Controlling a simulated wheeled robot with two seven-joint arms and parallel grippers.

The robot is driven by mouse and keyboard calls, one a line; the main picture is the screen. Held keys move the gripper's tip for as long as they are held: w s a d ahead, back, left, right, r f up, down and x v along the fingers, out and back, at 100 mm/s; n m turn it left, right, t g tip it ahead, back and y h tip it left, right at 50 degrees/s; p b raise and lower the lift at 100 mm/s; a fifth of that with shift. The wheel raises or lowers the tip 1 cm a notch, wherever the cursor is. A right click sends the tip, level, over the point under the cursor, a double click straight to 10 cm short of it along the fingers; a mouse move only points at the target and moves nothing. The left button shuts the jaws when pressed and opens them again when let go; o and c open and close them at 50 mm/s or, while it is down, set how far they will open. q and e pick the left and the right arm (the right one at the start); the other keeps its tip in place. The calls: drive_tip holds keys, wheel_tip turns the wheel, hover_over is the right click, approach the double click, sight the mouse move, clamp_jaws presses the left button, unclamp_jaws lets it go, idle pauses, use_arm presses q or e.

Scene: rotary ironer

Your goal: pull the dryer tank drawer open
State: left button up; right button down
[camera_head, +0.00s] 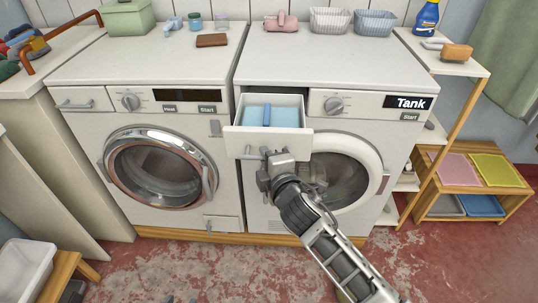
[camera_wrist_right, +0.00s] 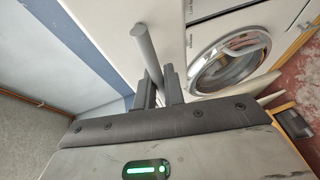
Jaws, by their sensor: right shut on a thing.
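The tank drawer (camera_head: 268,134) of the right machine, the dryer (camera_head: 300,76) marked "Tank", stands pulled out from the front panel. A light blue insert with a darker blue bar (camera_head: 267,114) shows inside it. My right gripper (camera_head: 270,155) is at the drawer's front and shut on its grey bar handle (camera_head: 248,152). In the right wrist view the handle (camera_wrist_right: 146,50) passes between the two fingers (camera_wrist_right: 160,88). Two small tips of my left gripper (camera_head: 180,299) show apart at the bottom edge; the rest of it is out of frame.
A washer (camera_head: 80,125) with a closed round door stands to the left. The dryer's round door (camera_head: 345,180) is below the drawer, partly behind my right arm. A wooden shelf with trays (camera_head: 470,190) stands at the right, and a white basin (camera_head: 25,270) at lower left.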

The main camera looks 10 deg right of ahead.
drive_tip(key=c, duration=1.5)
unclamp_jaws()
drive_tip(key=v, duration=1.6)
drive_tip(key=shift+b, duration=0.3)
drive_tip(key=s+d+f+m+g, duration=0.2)
drive_tip(key=s+f+m, duration=0.3)
drive_tip(key=f+m, duration=0.3)
drive_tip(key=s+d+f+m+g, duration=0.3)
drive_tip(key=s+f+m, duration=0.2)
drive_tip(key=f+m, duration=0.4)
drive_tip(key=shift+s, duration=0.15)
